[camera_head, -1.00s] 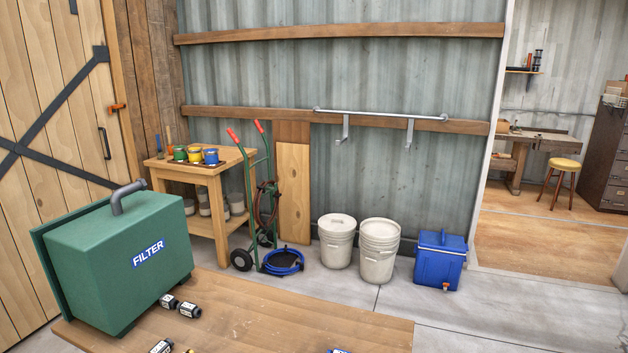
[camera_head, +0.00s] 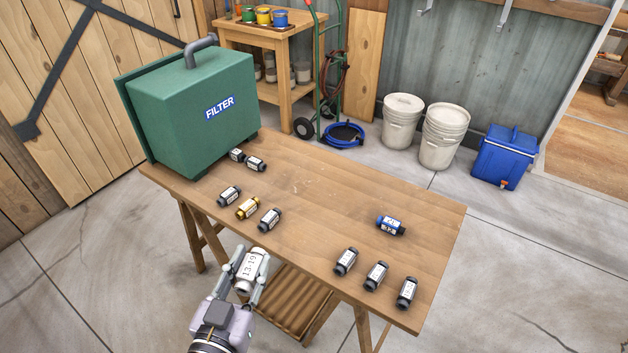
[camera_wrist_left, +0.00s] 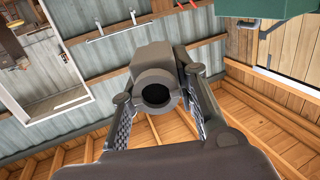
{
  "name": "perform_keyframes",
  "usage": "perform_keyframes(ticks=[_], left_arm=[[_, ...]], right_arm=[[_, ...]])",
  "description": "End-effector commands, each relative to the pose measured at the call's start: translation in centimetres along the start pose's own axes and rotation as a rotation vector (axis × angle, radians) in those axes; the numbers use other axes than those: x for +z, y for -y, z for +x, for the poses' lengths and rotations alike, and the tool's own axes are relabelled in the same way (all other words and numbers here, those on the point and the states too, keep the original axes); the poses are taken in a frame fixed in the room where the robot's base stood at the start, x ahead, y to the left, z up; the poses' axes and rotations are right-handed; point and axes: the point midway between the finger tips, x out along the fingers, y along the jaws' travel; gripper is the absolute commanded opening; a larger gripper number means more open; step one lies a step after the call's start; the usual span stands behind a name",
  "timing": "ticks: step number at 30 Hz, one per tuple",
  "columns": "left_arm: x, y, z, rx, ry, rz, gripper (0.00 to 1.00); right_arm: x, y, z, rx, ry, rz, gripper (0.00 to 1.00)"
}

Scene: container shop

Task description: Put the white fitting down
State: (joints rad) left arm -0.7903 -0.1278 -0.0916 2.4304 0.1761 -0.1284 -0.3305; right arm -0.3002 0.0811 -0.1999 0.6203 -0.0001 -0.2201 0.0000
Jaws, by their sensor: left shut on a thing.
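The white fitting (camera_head: 248,277), a short tube with a label reading 13-19, is held in my left gripper (camera_head: 250,267). The gripper is shut on its sides, with one finger on each side. In the head view it shows just in front of the near edge of the wooden table (camera_head: 330,215), apart from the tabletop fittings. In the left wrist view the fitting (camera_wrist_left: 153,62) sits between the two fingers with its round open end facing the camera; it looks grey there. My right gripper is in neither view.
A green FILTER box (camera_head: 190,115) stands on the table's far left. Dark fittings and a gold fitting (camera_head: 248,207) lie near the left front. A blue fitting (camera_head: 390,225) and three dark ones (camera_head: 376,275) lie toward the right. The table's middle is clear.

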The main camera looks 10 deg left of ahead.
Motion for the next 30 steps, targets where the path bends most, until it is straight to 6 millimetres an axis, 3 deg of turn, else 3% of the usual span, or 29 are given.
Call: perform_keyframes(ticks=[5, 9, 14, 21, 25, 30], left_arm=[[0.9, -1.4, 2.9, 0.049, -0.004, 0.004, 0.0], [2.3, -3.0, 7.5, 0.11, -0.005, 0.01, 0.0], [3.3, -3.5, 13.7, 0.158, -0.005, 0.014, 0.0], [3.1, -1.6, 22.5, 0.172, -0.003, 0.014, 0.0], [2.6, -0.2, 25.5, 0.161, -0.001, 0.011, 0.0], [2.3, 0.8, 27.3, 0.151, 0.001, 0.009, 0.0]], right_arm=[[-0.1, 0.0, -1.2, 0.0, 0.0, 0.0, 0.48], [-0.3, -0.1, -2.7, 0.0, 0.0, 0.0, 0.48], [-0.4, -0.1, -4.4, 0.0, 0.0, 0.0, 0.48], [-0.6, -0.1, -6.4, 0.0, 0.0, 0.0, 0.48], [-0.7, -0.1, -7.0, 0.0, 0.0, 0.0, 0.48], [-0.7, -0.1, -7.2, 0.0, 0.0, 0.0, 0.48]])
